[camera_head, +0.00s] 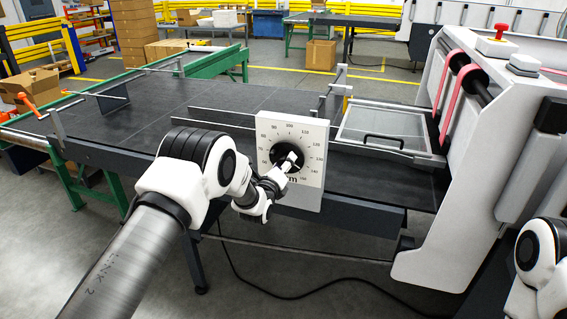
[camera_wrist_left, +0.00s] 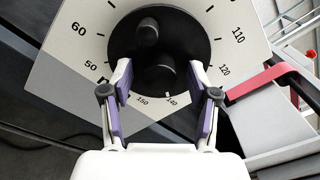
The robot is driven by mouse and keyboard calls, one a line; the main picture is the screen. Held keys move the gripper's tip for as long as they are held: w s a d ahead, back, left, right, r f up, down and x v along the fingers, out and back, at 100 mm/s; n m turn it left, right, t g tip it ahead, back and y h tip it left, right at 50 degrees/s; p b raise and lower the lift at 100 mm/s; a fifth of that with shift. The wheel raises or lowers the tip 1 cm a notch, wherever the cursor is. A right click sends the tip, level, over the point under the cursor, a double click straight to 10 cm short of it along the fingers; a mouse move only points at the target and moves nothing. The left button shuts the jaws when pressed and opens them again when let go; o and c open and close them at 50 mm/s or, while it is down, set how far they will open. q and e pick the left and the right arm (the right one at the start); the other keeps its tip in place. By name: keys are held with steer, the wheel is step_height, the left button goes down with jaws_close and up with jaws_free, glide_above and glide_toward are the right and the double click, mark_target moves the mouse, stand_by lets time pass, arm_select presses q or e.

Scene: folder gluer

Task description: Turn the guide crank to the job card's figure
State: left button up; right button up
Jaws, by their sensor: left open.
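The guide crank is a black round hub (camera_head: 281,148) on a white dial plate (camera_head: 318,140) with printed figures, fixed to the front edge of the machine's table. In the left wrist view the hub (camera_wrist_left: 190,40) carries a dark knob (camera_wrist_left: 148,31) and a second dark round part (camera_wrist_left: 160,76) near the fingertips. My left gripper (camera_head: 291,160) is at the dial's face, and its open fingers (camera_wrist_left: 161,80) stand on either side of the second part. Contact cannot be told. The figures 50, 60, 110, 120, 140 and 150 are readable there. No job card is identifiable. My right arm shows at the right edge, its gripper out of view.
The dark table (camera_head: 150,110) runs left from the dial. A clear-windowed cover (camera_head: 385,128) with a black handle lies to the right, beside the tall white machine housing (camera_head: 450,190). A black cable (camera_head: 290,297) lies on the floor below.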

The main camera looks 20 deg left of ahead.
arm_select(q)
steer(key=shift+s, duration=0.1)
jaws_close()
steer(key=shift+f, duration=0.1)
